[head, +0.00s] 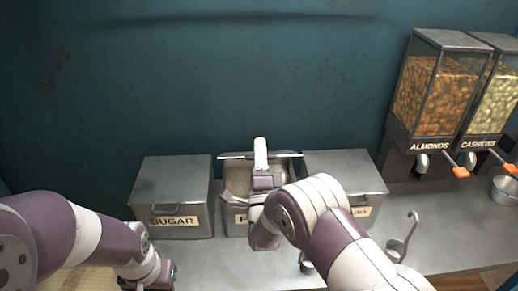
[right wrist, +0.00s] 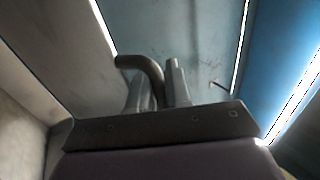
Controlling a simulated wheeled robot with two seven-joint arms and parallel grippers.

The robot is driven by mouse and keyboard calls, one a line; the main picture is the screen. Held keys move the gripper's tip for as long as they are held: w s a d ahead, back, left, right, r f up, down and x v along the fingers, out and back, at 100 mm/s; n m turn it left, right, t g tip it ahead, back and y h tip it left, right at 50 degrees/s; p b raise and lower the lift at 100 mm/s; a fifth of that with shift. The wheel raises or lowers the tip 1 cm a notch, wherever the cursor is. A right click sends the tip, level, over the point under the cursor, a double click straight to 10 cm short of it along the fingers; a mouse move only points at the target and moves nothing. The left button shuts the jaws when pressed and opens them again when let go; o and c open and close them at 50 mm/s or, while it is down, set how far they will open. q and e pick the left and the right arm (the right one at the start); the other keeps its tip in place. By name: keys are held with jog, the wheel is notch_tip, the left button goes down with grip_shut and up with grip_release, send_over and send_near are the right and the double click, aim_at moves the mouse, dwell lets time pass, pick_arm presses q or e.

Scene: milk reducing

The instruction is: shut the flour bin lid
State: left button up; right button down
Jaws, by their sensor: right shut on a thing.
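The flour bin (head: 234,219) is the middle metal bin, its label mostly covered by my right arm. Its lid (head: 231,156) stands raised at the back, seen nearly edge-on, and the bin's top is open. My right gripper (head: 262,180) is over the bin in front of the lid. In the right wrist view, the right gripper's fingers (right wrist: 158,88) are shut on the lid's bent grey handle (right wrist: 142,64). My left gripper (head: 150,277) is low at the left, in front of the sugar bin and away from the flour bin; its jaws are not clear.
The closed sugar bin (head: 172,180) stands close on the left and another closed bin (head: 345,174) close on the right. A ladle (head: 402,244) is on the counter at right. Nut dispensers (head: 433,90) stand further right. The teal wall (head: 200,80) is behind.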

jog(key=shift+s+f+b, duration=0.4)
jog(key=shift+s+f, duration=0.05)
jog(key=shift+f, duration=0.1)
jog(key=c, duration=1.4)
grip_release()
jog(key=shift+r, duration=0.1)
jog(key=shift+c, duration=0.2)
jog(key=shift+s, duration=0.15)
jog(key=shift+s+f, duration=0.2)
jog(key=shift+f, duration=0.1)
jog(key=b+v, duration=0.3)
jog(key=v, duration=0.9)
